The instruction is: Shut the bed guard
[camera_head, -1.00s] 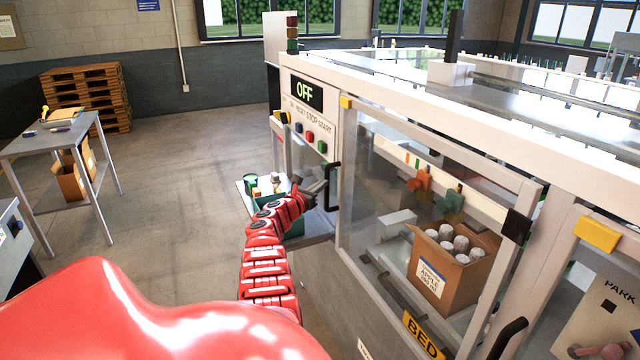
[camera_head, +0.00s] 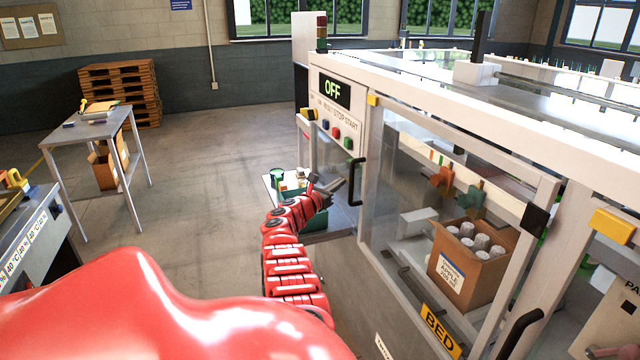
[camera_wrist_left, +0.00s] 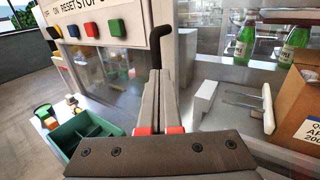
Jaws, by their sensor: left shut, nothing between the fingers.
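The bed guard (camera_head: 405,165) is a clear framed panel on the front of the white machine, above the yellow BED label (camera_head: 440,330). I cannot tell whether it is fully shut. A black upright handle (camera_head: 355,182) stands at the left end of the panel; the wrist view shows a black handle (camera_wrist_left: 184,50) just beyond my fingertips. My left gripper (camera_head: 335,187) is shut and empty, just left of the handle. In the left wrist view its fingers (camera_wrist_left: 164,80) are together and point at the handle; I cannot tell whether they touch it. My right gripper is out of view.
A carton of bottles (camera_head: 470,265) stands behind the clear panel. The control panel (camera_head: 337,120) reads OFF. A green tray (camera_wrist_left: 90,140) is below left of my gripper. A grey table (camera_head: 85,130) and pallets (camera_head: 120,90) stand at left, with open floor between.

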